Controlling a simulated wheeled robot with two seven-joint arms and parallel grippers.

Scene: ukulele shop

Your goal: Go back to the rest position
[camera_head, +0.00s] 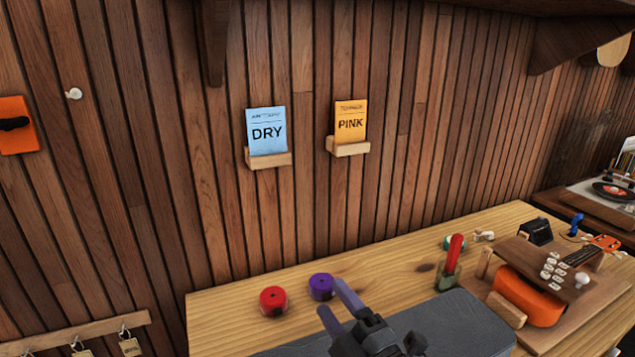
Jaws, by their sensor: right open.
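My right gripper (332,296) shows at the bottom middle of the head view, above the wooden bench (222,312) and the dark grey mat (470,325). Its two greyish-purple fingers are apart, with nothing between them. The fingertips point up and left, close to a purple round item (321,286) in the picture; I cannot tell the height gap. My left gripper is not in view.
A red round item (273,300) sits on the bench. A red-handled tool in a holder (451,266) and a wooden fixture with an orange body (528,297) stand at right.

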